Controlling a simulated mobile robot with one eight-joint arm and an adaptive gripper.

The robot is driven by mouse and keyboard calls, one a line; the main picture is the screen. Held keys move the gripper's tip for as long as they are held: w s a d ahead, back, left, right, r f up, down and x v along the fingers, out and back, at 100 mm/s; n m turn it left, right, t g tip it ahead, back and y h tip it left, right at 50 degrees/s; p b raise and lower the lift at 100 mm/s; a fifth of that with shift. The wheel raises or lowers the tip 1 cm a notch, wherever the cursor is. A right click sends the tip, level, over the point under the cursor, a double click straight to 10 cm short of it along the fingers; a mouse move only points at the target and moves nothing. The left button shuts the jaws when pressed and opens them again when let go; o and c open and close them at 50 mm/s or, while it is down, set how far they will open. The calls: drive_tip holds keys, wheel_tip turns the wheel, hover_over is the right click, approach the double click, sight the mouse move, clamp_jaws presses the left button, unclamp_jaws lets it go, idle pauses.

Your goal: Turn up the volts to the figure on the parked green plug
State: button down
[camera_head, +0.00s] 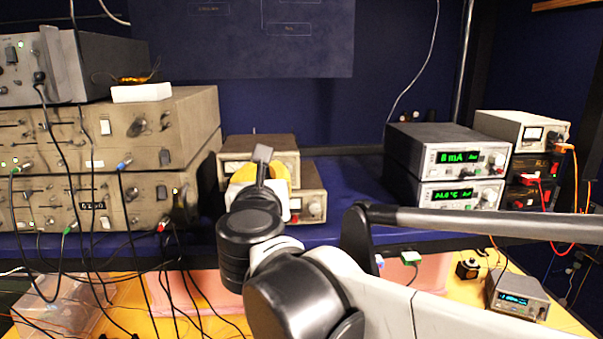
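My gripper (262,165) is over the two stacked beige meter units in the middle, with my arm reaching up from the bottom. Its fingers are mostly hidden, and I cannot tell whether they are open or shut. A green plug (68,229) is at the lower left rack unit (150,200), near a small dark label (93,206) whose figure is too small to read surely. Another green plug (16,169) is on the unit above. I cannot tell which is the parked plug, or which knob sets volts.
A small blue-display box (517,300) is on the yellow bench. Cables hang at left and right.

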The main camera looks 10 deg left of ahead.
drive_tip(key=shift+m, duration=1)
drive_tip(key=c, duration=1.3)
unclamp_jaws()
drive_tip(key=shift+o, duration=0.3)
drive_tip(key=shift+a, duration=0.15)
drive_tip(key=shift+s, duration=0.1)
drive_tip(key=v, duration=0.8)
